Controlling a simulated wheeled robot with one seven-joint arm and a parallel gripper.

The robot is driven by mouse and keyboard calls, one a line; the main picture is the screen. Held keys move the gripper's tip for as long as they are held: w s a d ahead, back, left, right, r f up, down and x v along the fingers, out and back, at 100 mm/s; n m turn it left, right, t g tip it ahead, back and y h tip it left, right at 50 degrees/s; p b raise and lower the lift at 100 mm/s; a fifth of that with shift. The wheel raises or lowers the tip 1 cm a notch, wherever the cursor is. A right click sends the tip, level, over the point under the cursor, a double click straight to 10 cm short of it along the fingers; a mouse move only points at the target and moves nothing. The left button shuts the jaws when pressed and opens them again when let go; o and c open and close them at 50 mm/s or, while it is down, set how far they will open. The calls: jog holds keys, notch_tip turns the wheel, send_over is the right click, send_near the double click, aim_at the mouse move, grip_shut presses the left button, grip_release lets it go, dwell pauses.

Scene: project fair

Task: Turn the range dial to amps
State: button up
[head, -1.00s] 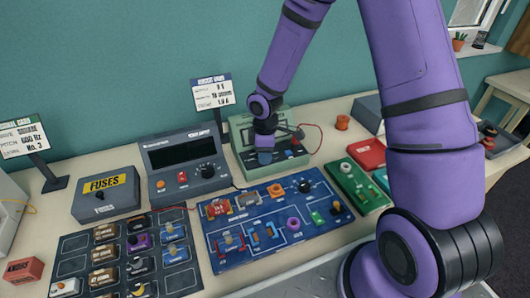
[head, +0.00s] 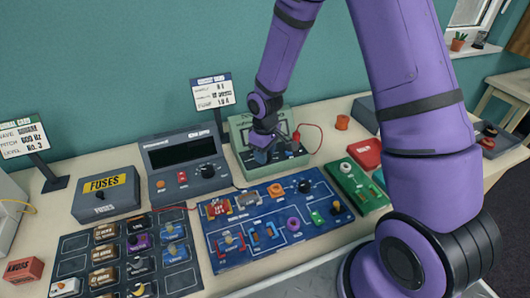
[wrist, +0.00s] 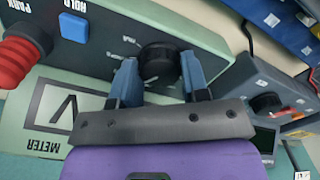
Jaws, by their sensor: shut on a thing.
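The pale green meter (head: 236,133) stands at the back of the table, below the wall. In the wrist view its face shows a "V" display (wrist: 58,108), a blue HOLD button (wrist: 75,27) and the round black range dial (wrist: 158,64). Small white marks lie around the dial, too small to read surely, and I cannot tell where it points. My gripper (wrist: 160,78) is shut on the dial, one blue finger on each side of it. In the head view my gripper (head: 262,155) hides the dial.
A red plug (wrist: 22,62) sits at the PARK spot on the meter. A dark grey bench supply (head: 160,185) stands left of the meter. A blue circuit board (head: 262,246) lies in front and a green board (head: 352,184) to the right, leaving little free room.

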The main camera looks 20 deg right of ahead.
jog(key=m, duration=0.3)
jog(key=shift+m, duration=2.3)
jog(key=o, duration=0.9)
jog(key=shift+o, duration=0.2)
notch_tip(320, 180, up, 11)
jog(key=shift+f, duration=0.1)
